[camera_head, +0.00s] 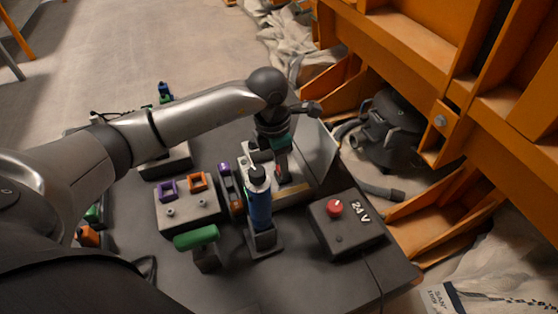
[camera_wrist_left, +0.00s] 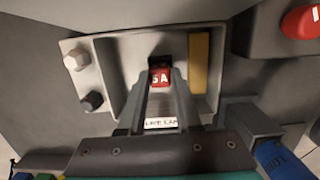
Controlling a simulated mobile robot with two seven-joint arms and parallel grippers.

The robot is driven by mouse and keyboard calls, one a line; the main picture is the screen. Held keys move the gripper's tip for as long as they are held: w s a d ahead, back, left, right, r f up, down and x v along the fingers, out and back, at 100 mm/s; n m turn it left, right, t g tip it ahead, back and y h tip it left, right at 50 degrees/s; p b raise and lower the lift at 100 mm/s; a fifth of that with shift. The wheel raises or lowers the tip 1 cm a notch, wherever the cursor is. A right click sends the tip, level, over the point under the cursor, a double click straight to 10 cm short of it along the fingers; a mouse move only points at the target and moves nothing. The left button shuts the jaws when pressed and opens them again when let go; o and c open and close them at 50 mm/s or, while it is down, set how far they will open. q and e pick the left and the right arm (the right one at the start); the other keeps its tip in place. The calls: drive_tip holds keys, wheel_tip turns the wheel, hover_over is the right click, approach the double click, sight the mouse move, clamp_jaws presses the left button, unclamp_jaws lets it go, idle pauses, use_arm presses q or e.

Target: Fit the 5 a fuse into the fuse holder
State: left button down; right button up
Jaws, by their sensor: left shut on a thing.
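The red 5 A fuse (camera_wrist_left: 160,79) shows between the fingertips of my left gripper (camera_wrist_left: 161,92) in the wrist view, with its marking facing the camera. My left gripper is shut on it. In the head view the left gripper (camera_head: 283,172) points down over the light box behind the blue bottle. The fuse holder (camera_wrist_left: 161,63) seems to be the dark socket just beyond the fuse, inside a pale open box (camera_wrist_left: 109,75). The fuse overlaps it in the picture. I cannot tell whether it touches or sits inside. My right gripper is not in view.
A blue bottle (camera_head: 259,207) stands close in front of the gripper. The 24 V box (camera_head: 340,227) with a red knob is to the right. A green-topped block (camera_head: 197,237) and a grey box (camera_head: 186,211) with purple and orange pieces lie left. A yellow bar (camera_wrist_left: 200,63) stands beside the socket.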

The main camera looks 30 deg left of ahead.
use_arm(q)
drive_tip(key=shift+s+f, duration=0.1)
drive_tip(key=shift+f, duration=0.6)
drive_tip(key=shift+c, duration=0.2)
unclamp_jaws()
drive_tip(key=shift+r, duration=0.1)
